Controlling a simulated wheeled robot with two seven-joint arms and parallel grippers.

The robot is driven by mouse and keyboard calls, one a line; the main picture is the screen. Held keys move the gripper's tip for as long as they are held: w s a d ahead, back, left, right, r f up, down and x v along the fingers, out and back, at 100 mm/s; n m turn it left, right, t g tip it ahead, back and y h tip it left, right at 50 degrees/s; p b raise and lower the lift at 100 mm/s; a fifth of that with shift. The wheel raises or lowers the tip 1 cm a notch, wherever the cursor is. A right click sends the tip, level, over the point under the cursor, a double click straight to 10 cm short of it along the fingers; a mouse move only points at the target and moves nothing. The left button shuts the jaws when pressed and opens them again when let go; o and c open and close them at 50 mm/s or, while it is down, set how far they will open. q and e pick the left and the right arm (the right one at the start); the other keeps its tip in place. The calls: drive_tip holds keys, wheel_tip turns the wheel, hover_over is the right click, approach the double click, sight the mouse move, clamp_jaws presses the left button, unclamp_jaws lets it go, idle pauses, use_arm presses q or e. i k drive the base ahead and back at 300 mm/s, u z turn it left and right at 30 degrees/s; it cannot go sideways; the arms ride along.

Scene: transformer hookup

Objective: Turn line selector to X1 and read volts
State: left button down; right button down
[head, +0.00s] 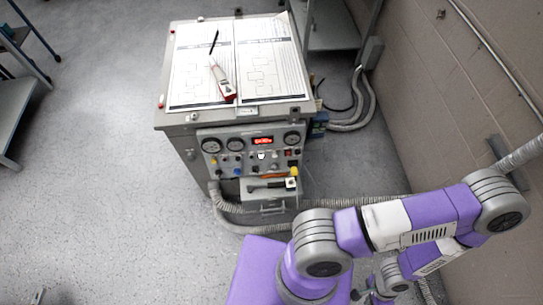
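The grey transformer cabinet (176,160) stands ahead, with its control panel facing me. The panel has round dial meters (210,146) at the left and another (292,139) at the right. Between them is a lit red display (262,141); its digits are too small to read. A white knob (262,155) sits below the display, among small coloured knobs and terminals. I cannot tell which knob is the line selector or where it points. My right arm is folded at the lower right, away from the panel; its gripper is not clearly visible. My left gripper is not in view.
Printed diagram sheets (272,72), a dark pen-like item (214,42) and a red-and-white tool (221,80) lie on the cabinet top. A tray (267,196) with tools juts below the panel. Conduit (235,225) runs along the floor. A wall (450,90) closes the right.

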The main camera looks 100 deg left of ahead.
sight(236, 171)
drive_tip(key=i, duration=0.85)
drive_tip(key=u, duration=4.35)
drive_tip(key=i, duration=0.5)
drive_tip(key=u, duration=0.05)
drive_tip(key=k, duration=0.5)
drive_tip(key=u, duration=2.25)
drive_tip(key=i, duration=0.65)
drive_tip(key=z, duration=0.05)
